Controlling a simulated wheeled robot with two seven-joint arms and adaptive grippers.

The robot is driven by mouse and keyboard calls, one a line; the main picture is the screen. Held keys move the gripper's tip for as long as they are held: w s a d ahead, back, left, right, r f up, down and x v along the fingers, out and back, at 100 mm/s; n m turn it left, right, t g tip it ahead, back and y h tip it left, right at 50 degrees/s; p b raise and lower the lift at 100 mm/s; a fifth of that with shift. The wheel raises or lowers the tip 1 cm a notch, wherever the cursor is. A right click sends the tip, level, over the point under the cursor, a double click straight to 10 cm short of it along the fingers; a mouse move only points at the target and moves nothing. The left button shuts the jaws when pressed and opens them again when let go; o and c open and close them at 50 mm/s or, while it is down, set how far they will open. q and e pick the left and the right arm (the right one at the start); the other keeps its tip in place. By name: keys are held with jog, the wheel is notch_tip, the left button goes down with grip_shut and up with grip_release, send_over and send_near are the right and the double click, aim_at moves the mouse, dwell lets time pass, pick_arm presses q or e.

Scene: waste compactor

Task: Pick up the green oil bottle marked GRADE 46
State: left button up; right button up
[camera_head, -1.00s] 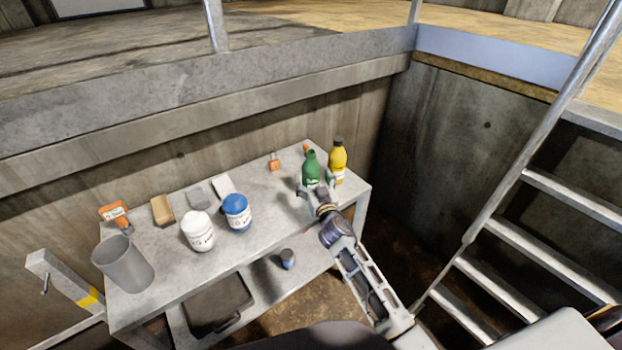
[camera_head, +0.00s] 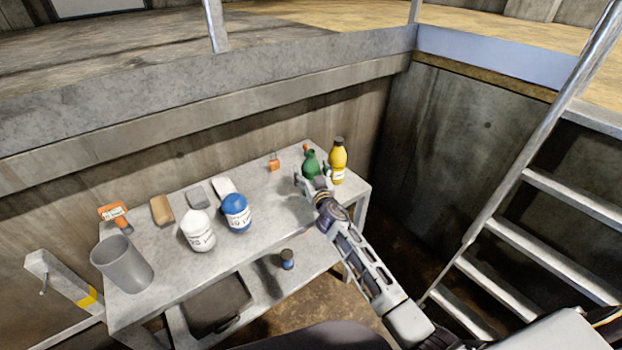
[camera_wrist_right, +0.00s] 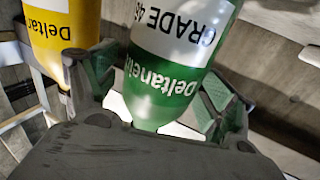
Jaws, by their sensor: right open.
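The green oil bottle (camera_head: 311,163) stands upright at the right end of the table, its lower part hidden by my right gripper in the head view. In the right wrist view the green bottle (camera_wrist_right: 166,90) shows its white label with "GRADE 46", and it sits between the two finger pads. My right gripper (camera_head: 312,184) is open around the bottle; I cannot tell whether either pad touches it. The yellow bottle (camera_head: 338,160) stands just right of the green one, and it also shows in the right wrist view (camera_wrist_right: 62,40), beside the left finger. My left gripper is not in view.
A small dark can (camera_head: 287,259) stands on the lower shelf. A metal ladder (camera_head: 560,210) rises at the right.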

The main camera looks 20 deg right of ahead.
jog(key=c, duration=1.4)
jog(key=shift+o, duration=0.2)
jog(key=shift+r, duration=0.3)
